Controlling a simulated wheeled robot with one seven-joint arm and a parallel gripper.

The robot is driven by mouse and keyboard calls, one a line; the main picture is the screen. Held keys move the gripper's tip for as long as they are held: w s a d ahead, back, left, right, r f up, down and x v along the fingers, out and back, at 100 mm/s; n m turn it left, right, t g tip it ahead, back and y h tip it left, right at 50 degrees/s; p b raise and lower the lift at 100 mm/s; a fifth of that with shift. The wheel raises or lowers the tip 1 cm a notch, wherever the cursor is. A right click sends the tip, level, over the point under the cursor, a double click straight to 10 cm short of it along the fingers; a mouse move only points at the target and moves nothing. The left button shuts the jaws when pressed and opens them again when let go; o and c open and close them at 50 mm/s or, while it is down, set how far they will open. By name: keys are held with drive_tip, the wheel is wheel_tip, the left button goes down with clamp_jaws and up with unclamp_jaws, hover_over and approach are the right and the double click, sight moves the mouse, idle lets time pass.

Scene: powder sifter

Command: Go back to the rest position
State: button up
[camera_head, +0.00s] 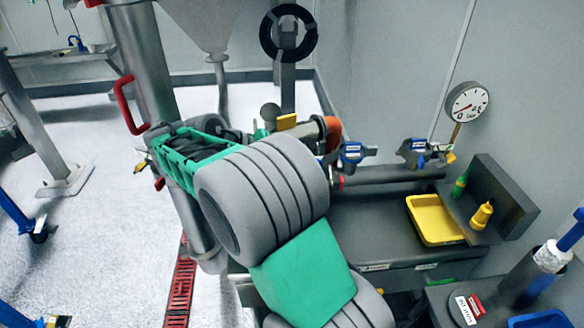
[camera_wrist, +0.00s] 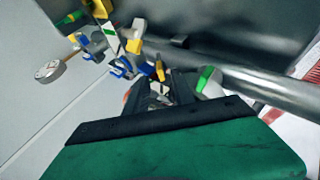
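In the wrist view, the green and black body of my gripper fills the bottom. Dark finger-like parts of my gripper (camera_wrist: 164,92) reach forward beyond it, with small white and orange details around them. I cannot make out whether the fingers are apart or closed, or whether anything is between them. In the head view, my grey and green arm rises from the bottom centre and bends to the left. Its green far end is in front of the steel column, and the fingertips are not clear there.
A steel column (camera_head: 146,62) with a red handle (camera_head: 124,103) stands by my arm. A horizontal pipe (camera_head: 385,175) with blue-tagged valves runs above the dark bench (camera_head: 372,240). A yellow tray (camera_head: 434,220) and yellow bottle (camera_head: 481,215) are at right. Open floor (camera_head: 100,240) lies left.

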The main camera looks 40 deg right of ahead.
drive_tip(key=shift+a+r, duration=0.3)
drive_tip(key=s+a+f+n+t+y, duration=0.2)
drive_tip(key=s+a+y, duration=0.2)
drive_tip(key=a, duration=0.8)
drive_tip(key=s+a+f+n+t+y, duration=0.2)
drive_tip(key=s+a+y, duration=0.3)
drive_tip(key=a, duration=0.7)
drive_tip(key=shift+s+f+n+y, duration=0.3)
drive_tip(key=shift+s+f+n, duration=0.25)
drive_tip(key=shift+s, duration=0.5)
drive_tip(key=shift+o, duration=0.2)
